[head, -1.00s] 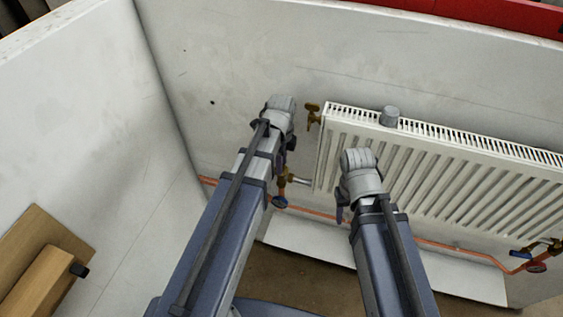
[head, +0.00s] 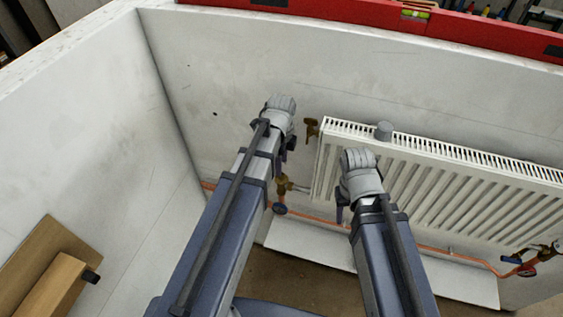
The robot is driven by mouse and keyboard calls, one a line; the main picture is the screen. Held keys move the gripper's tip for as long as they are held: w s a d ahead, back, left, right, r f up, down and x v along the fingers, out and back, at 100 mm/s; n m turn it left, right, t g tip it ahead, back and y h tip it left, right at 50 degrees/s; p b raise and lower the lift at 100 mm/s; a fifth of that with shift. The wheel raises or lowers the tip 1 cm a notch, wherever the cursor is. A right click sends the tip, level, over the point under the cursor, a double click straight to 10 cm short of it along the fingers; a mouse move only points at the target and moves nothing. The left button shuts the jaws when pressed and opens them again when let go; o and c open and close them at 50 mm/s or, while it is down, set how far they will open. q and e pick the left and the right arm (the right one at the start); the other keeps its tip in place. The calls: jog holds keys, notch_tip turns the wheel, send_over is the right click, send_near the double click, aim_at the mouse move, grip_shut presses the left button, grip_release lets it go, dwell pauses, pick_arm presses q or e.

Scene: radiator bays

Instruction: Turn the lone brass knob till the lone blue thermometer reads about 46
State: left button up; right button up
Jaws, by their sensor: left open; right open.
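A brass knob-like fitting (head: 311,128) sticks out at the radiator's upper left corner. A brass valve (head: 283,185) sits on the pipe at the radiator's lower left. Just below it is a small round blue thermometer (head: 279,209), partly beside my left arm; its reading is too small to make out. My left gripper (head: 289,143) is open, left of the radiator and above the brass valve, mostly hidden by its wrist. My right gripper (head: 342,208) is open in front of the radiator's left part, also partly hidden. Both look empty and apart from the fittings.
The white radiator (head: 450,185) has a grey cylinder (head: 384,131) on top. A blue handle (head: 511,259) and a reddish dial (head: 527,270) sit at its lower right. A copper pipe (head: 450,253) runs below. A red level (head: 330,28) lies on the wall's top.

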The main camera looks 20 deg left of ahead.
pick_arm(q)
jog(key=shift+r+p, duration=0.95)
jog(key=shift+r, duration=0.55)
pick_arm(e)
notch_tip(320, 180, up, 3)
jog(key=shift+f, duration=0.1)
pick_arm(q)
jog(key=shift+s+f+n, duration=0.1)
jog(key=shift+s+n, duration=0.15)
jog(key=shift+n, duration=0.15)
jog(key=s+n, duration=0.7)
jog(key=n, duration=1)
jog(key=s+d+m, duration=0.1)
jog(key=s+d, duration=0.2)
jog(key=d, duration=0.2)
jog(key=s+d+m+y, duration=0.1)
jog(key=s+d+m, duration=0.1)
jog(key=d, duration=0.3)
jog(key=shift+s+d, duration=0.4)
jog(key=shift+s, duration=0.1)
dwell(2.6)
